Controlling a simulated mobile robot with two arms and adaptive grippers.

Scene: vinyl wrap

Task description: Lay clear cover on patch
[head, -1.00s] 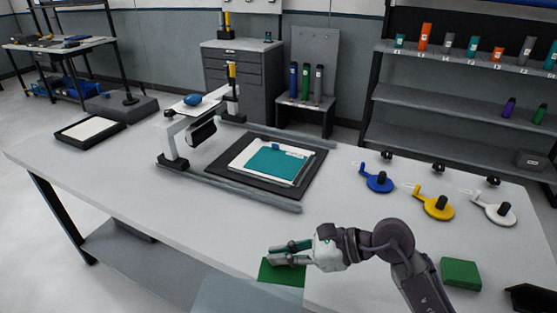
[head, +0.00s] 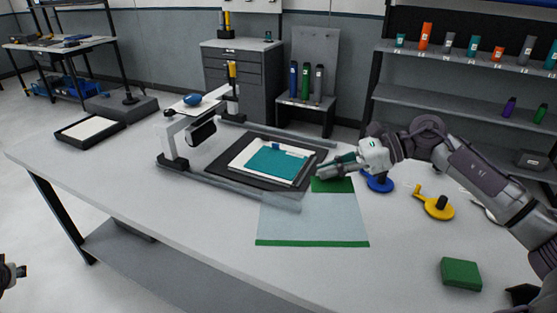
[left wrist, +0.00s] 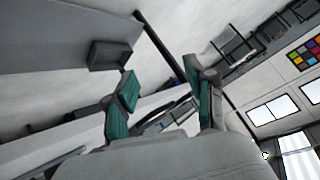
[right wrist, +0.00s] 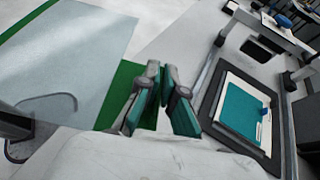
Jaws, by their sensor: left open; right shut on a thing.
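The clear cover (head: 312,222) is a pale translucent sheet with a green strip along its near edge and a green tab (head: 333,185) at its far right end. My right gripper (head: 325,168) is shut on the green tab. The sheet also shows in the right wrist view (right wrist: 75,65). The teal patch (head: 275,163) lies on a white sheet on a black mat, to the left of my right gripper. It shows uncovered in the right wrist view (right wrist: 240,112). My left gripper (head: 20,271) is at the far left edge; its fingers are apart and empty in the left wrist view (left wrist: 160,98).
A white press-like frame (head: 188,135) with rails stands left of the mat. Blue (head: 378,181) and yellow (head: 436,205) hand tools lie to the right. A green block (head: 461,274) sits near the front right. The left of the table is mostly clear.

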